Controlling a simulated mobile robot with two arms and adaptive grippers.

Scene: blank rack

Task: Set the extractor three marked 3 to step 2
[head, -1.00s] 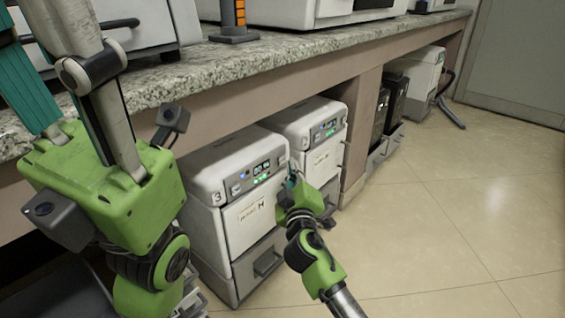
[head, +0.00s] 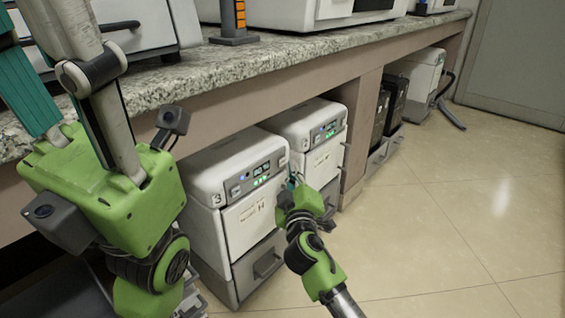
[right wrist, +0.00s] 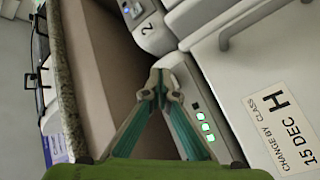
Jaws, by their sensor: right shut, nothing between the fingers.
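The extractor marked 3 (head: 208,181) is a white box unit under the counter in the head view. Its front panel (head: 258,174) has a small display and green lights. In the right wrist view its green lights (right wrist: 204,127) show beside my fingers, near a label reading "15 DEC H". My right gripper (head: 294,183) is shut and empty, with its tips at the right end of that panel. In the right wrist view, the gripper (right wrist: 161,88) has its tips together close to the panel; I cannot tell whether they touch it.
A similar unit (head: 305,122) stands just behind, marked 2 in the right wrist view (right wrist: 143,29). The granite counter edge (head: 190,85) runs above both. Dark boxes (head: 393,97) stand further along. The tiled floor (head: 450,220) at right is clear.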

